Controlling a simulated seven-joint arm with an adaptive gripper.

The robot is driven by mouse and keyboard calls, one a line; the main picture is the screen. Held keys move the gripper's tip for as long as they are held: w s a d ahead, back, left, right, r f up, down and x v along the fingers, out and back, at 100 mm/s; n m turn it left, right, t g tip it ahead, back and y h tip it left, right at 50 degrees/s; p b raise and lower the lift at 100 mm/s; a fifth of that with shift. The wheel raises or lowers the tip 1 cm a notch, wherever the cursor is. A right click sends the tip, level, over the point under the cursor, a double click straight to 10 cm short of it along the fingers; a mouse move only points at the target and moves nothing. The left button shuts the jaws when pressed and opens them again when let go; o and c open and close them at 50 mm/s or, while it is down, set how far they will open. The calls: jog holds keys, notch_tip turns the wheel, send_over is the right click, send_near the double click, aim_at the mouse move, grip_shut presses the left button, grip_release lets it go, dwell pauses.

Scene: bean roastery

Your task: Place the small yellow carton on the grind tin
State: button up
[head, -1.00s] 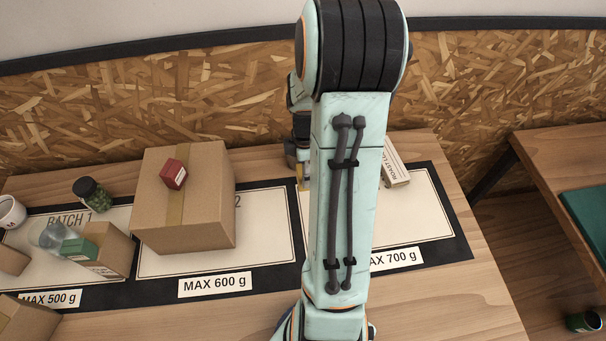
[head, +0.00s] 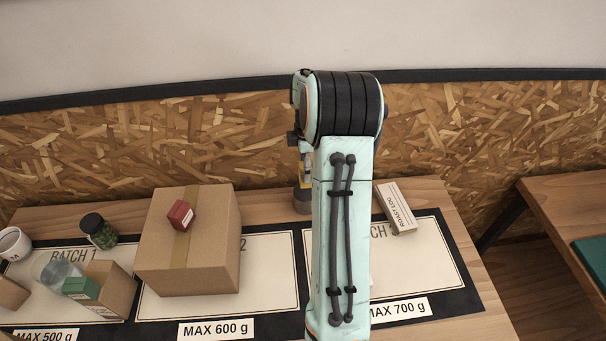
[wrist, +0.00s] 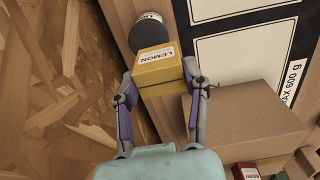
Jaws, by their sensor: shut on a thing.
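My gripper (wrist: 162,82) is shut on the small yellow carton (wrist: 160,75), which has a white LEMON label. One finger is on each side of it. In the wrist view a dark round tin (wrist: 148,30) with a pale label, seemingly the grind tin, shows just past the carton and is partly covered by it. In the head view the tin (head: 301,200) stands at the table's back, half behind my arm, and a sliver of the yellow carton (head: 305,147) shows above it. I cannot tell whether they touch.
A large brown box (head: 187,255) with a small red box (head: 181,214) on top stands left of my arm. A white ROAST LOG box (head: 397,207) lies to the right.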

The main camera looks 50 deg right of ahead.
jog(key=shift+w+d+f, duration=0.3)
jog(key=shift+f, duration=0.2)
jog(key=shift+w+d+f, duration=0.25)
jog(key=shift+d+f, duration=0.05)
jog(key=shift+f, duration=1.7)
jog(key=o, duration=1)
jog(key=shift+f, duration=0.1)
jog(key=shift+o, duration=0.2)
